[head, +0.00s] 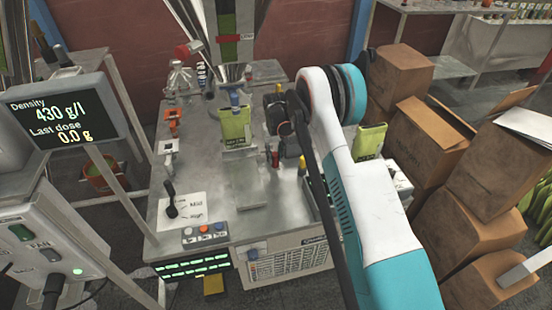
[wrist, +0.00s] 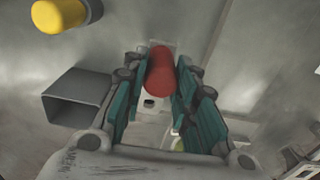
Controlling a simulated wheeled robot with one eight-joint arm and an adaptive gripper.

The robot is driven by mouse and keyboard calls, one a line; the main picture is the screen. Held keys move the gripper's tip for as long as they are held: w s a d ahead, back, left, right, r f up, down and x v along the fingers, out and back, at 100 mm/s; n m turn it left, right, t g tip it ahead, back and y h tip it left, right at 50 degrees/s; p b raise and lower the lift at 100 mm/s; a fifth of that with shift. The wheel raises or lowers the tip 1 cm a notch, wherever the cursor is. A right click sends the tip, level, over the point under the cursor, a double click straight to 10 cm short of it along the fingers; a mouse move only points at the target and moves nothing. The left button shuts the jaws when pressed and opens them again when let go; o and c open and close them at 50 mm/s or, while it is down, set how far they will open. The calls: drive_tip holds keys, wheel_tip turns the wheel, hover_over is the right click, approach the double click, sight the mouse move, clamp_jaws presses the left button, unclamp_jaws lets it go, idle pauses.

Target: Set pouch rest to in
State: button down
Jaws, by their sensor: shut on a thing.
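My gripper (wrist: 158,82) has its two teal-padded fingers on either side of a red cylindrical knob (wrist: 160,72) in the wrist view, shut on it. In the head view the red knob (head: 275,159) shows just below my dark gripper (head: 279,144), over the bench top. A flat grey plate (head: 247,191) lies in front of a green pouch (head: 235,127) under the filler spout. I cannot tell for certain which part is the pouch rest or how the red knob joins it.
A yellow knob (wrist: 60,14) and an open grey square tube (wrist: 75,97) are near my fingers. A black lever (head: 171,200) and a button box (head: 204,233) are at the bench front. Another green pouch (head: 370,140) stands right of my arm. Cardboard boxes (head: 440,145) crowd the right.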

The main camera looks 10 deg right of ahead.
drive_tip(key=shift+w+r, duration=0.1)
drive_tip(key=shift+w, duration=0.15)
drive_tip(key=c, duration=1.3)
unclamp_jaws()
drive_tip(key=shift+w, duration=0.1)
wheel_tip(320, 180, up, 12)
drive_tip(key=shift+f, duration=0.1)
